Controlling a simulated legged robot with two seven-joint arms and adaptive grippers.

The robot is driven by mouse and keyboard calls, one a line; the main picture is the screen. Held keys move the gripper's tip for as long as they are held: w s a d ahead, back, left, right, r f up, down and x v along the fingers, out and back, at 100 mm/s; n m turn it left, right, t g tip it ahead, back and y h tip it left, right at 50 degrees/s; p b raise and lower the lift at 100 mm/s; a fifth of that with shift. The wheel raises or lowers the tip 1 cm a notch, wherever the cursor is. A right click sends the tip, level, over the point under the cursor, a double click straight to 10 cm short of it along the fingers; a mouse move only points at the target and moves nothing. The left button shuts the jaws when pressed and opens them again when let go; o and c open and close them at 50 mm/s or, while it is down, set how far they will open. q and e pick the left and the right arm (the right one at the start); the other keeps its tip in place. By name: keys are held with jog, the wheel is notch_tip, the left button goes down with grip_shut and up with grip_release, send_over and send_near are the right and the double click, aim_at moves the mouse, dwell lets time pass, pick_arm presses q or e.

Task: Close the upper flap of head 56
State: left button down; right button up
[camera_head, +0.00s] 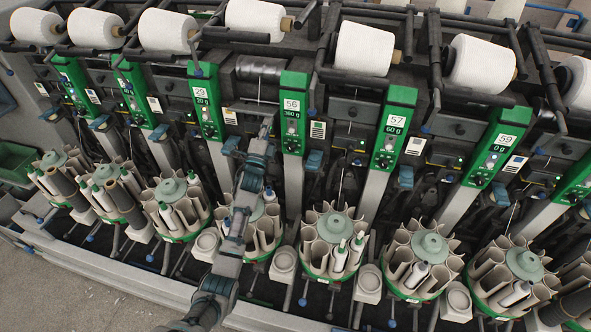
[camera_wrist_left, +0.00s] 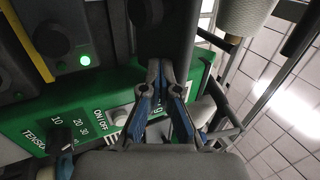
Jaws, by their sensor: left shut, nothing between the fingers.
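The green panel of head 56 (camera_head: 293,110) stands upright at the upper middle of the head view. A dark flap-like plate (camera_head: 247,108) lies to its left, partly hidden by my gripper; I cannot tell for certain whether it is the upper flap, or how far it is open. My left gripper (camera_head: 267,125) reaches up from below, just left of the panel. In the left wrist view, its shut, empty fingers (camera_wrist_left: 166,72) point at a dark part (camera_wrist_left: 163,30), with a green panel (camera_wrist_left: 95,105) behind; contact is unclear. My right gripper is out of view.
White yarn cones (camera_head: 365,48) and dark arms hang above the heads. Round bobbin magazines (camera_head: 332,228) fill the space below. Open floor (camera_head: 70,290) lies at the lower left.

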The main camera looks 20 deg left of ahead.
aim_at(264, 114)
pick_arm(q)
jog(key=shift+d+r, duration=0.1)
jog(key=shift+r, duration=0.55)
jog(key=shift+a+f, duration=0.1)
jog(key=shift+a, duration=0.1)
jog(key=shift+w+a+r+p, duration=0.3)
jog(key=shift+r+p, duration=0.1)
jog(key=shift+r, duration=0.35)
jog(key=shift+w+a+r, duration=0.1)
jog(key=shift+w+r, duration=0.45)
jog(key=shift+r, duration=0.15)
